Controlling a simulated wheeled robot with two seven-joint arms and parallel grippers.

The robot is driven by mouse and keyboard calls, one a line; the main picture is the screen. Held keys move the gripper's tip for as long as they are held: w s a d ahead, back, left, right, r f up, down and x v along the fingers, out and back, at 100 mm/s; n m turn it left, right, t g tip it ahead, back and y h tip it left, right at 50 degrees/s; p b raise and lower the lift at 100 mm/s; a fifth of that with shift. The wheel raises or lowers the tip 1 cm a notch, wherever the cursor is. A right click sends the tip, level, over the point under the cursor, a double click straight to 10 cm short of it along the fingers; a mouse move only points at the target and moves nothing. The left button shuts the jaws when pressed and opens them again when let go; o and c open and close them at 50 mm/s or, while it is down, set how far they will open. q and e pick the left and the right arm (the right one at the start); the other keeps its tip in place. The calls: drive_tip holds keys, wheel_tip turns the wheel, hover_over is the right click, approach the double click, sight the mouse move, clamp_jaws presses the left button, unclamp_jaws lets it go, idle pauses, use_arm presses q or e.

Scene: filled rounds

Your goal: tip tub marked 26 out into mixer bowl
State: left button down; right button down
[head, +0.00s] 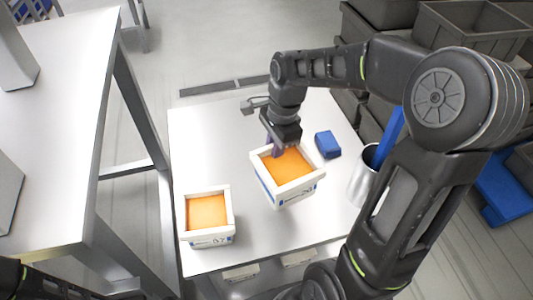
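The tub that seems to be marked 26 (290,199) is white with a blue-marked label and full of orange contents. It is in the middle of the head view, over the table, turned at an angle. My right gripper (273,148) comes down on its far left rim and appears shut on it; the fingertips are partly hidden by the rim. I cannot tell whether the tub is clear of the table. No mixer bowl can be made out. My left gripper is not in view; only a dark part of my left arm shows at the bottom left.
A second white tub (208,241) with orange contents, its number seemingly 57, stands front left on the white table (195,150). A blue block (327,145) and a metal container (362,184) with a blue item are at right. Grey crates (468,30) are stacked behind.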

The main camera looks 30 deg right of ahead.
drive_tip(key=w+a+f+n+g+h, duration=0.1)
drive_tip(key=w+a+n+g, duration=0.1)
drive_tip(key=w+a+n, duration=0.8)
drive_tip(key=w+n, duration=0.2)
drive_tip(key=n, duration=0.7)
drive_tip(key=shift+a+f+h, duration=0.25)
drive_tip(key=shift+f+h, duration=0.05)
drive_tip(key=shift+f, duration=0.1)
drive_tip(key=shift+s, duration=0.1)
